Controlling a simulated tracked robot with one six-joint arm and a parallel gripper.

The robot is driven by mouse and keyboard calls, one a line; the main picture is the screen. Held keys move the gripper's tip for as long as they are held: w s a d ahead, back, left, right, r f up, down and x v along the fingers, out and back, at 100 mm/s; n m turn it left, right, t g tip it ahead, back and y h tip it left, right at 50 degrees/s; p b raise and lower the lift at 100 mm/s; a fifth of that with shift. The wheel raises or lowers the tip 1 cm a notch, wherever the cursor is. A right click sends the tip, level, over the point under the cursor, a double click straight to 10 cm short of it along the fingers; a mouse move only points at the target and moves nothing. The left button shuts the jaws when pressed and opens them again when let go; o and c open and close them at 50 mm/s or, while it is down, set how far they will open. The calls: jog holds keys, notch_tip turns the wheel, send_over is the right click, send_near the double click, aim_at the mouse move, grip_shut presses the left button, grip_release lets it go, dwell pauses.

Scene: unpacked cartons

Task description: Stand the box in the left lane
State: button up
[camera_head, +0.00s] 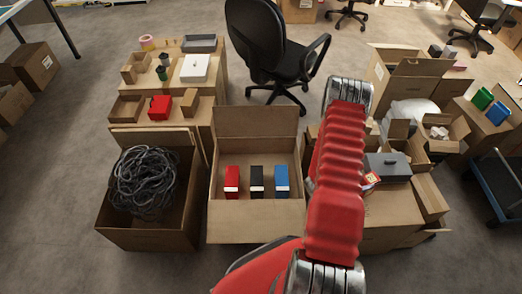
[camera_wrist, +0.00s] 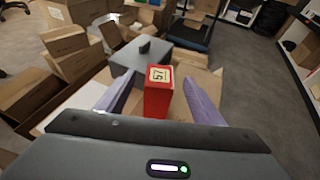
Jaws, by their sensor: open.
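A red box (camera_wrist: 158,100) with a pale label marked "57" on its end stands between my gripper's two fingers (camera_wrist: 158,78) in the wrist view. The fingers are spread, with a gap visible on each side of the box. In the head view only a small red and white part of this box (camera_head: 371,179) shows beside my red arm, which hides the gripper. An open carton (camera_head: 255,222) stands in the middle. A red box (camera_head: 232,182), a black box (camera_head: 256,181) and a blue box (camera_head: 282,181) stand in a row inside it. No lane markings can be made out.
A grey case (camera_head: 388,167) with a dark handle lies close to the red box, also in the wrist view (camera_wrist: 150,60). A carton of coiled dark cable (camera_head: 145,183) stands left of the middle carton. An office chair (camera_head: 262,45) stands behind. Cartons crowd the right.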

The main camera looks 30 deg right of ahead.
jog(key=w+a+r+m+g+y, duration=0.1)
jog(key=a+r+m, duration=0.2)
jog(key=r, duration=0.7)
jog(key=w+a+r+m+g, duration=0.15)
jog(key=a+r+m, duration=0.25)
jog(key=r, duration=0.5)
jog(key=w+a+r+m+g+y, duration=0.1)
jog(key=w+a+r+m, duration=0.15)
jog(key=r, duration=0.75)
jog(key=s+a+r+m+t+y, duration=0.1)
jog(key=a+r, duration=0.5)
jog(key=a, duration=0.7)
jog(key=s+a+r+m+t+y, duration=0.2)
jog(key=a+r+t+y, duration=0.4)
jog(key=a, duration=0.8)
jog(key=s+a+r+m+t+y, duration=0.1)
jog(key=a+r+m+t+y, duration=0.2)
jog(key=a, duration=1)
notch_tip(320, 180, up, 4)
jog(key=shift+s+a+f+m+y, duration=0.15)
jog(key=shift+s+f+m+y, duration=0.1)
jog(key=shift+m+y, duration=0.45)
jog(key=shift+o, duration=0.5)
jog(key=shift+t, duration=0.25)
